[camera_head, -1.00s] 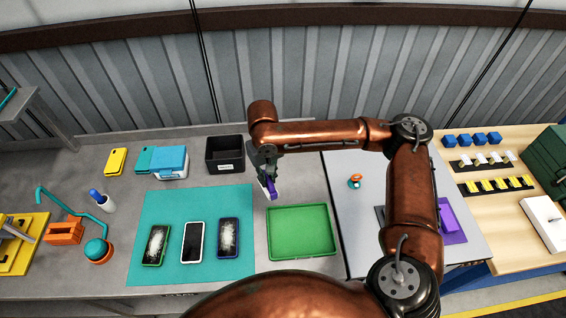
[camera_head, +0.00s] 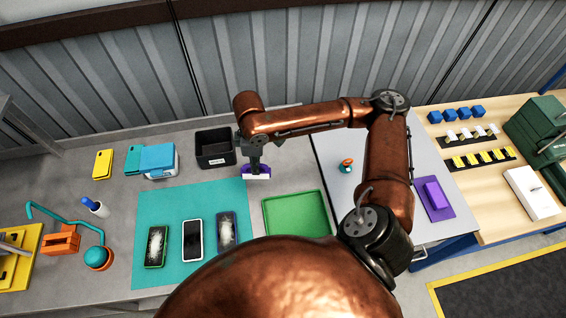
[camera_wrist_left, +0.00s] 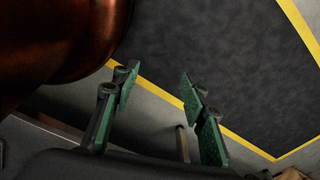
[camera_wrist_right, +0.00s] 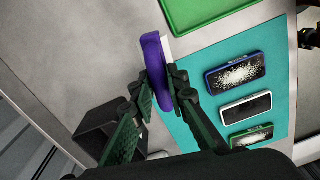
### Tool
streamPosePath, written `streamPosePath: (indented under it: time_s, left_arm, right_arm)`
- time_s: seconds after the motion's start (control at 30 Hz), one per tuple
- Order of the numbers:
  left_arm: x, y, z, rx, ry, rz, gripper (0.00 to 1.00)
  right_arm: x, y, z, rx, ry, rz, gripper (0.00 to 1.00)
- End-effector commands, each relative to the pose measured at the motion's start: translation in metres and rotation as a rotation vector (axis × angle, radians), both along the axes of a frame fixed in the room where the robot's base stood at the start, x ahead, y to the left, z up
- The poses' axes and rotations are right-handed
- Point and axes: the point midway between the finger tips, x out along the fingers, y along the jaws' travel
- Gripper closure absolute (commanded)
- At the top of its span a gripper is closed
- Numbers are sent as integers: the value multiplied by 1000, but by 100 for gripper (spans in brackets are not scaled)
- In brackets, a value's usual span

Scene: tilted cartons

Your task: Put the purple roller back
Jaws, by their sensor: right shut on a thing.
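My right gripper (camera_head: 256,164) is shut on the purple roller (camera_head: 257,175), a purple bar with a white strip along it. In the head view it holds the roller near the teal mat's back edge, in front of the black bin. In the right wrist view the roller (camera_wrist_right: 154,60) sits between the fingertips of the gripper (camera_wrist_right: 160,82), its white edge toward the teal mat. My left gripper (camera_wrist_left: 160,85) is open and empty over the dark floor mat with a yellow border; it is not in the head view.
Three phones (camera_head: 193,240) lie on the teal mat (camera_head: 180,205). A green tray (camera_head: 297,214) is right of it. A black bin (camera_head: 215,150) and a blue-lidded box (camera_head: 159,160) stand behind. A purple block (camera_head: 433,192) lies on a purple pad at right. Bare grey bench shows around the tray.

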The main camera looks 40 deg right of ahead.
Motion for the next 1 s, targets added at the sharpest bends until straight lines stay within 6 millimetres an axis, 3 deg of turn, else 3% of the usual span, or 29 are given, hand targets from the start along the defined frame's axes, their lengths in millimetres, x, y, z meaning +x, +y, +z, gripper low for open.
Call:
streamPosePath:
  time_s: [0.07,0.17,0.33,0.53,0.67,1.0]
  left_arm:
    - [13,-4,14,-4,-16,-2,60]
    - [13,-6,23,-6,-14,-1,60]
    - [-6,-6,34,-5,8,4,60]
    - [-27,-4,39,-3,34,8,60]
    - [-26,-3,41,-2,33,7,60]
    - [1,-4,49,-5,-2,1,60]
  right_arm:
    - [-15,-12,5,-1,-3,175,100]
    - [-32,-24,7,-3,-9,399,100]
    - [-56,-41,12,-13,-17,717,100]
    - [-69,-51,14,-22,-19,921,100]
    - [-64,-59,10,-24,-19,956,100]
    - [-7,-109,-24,-22,-20,954,100]
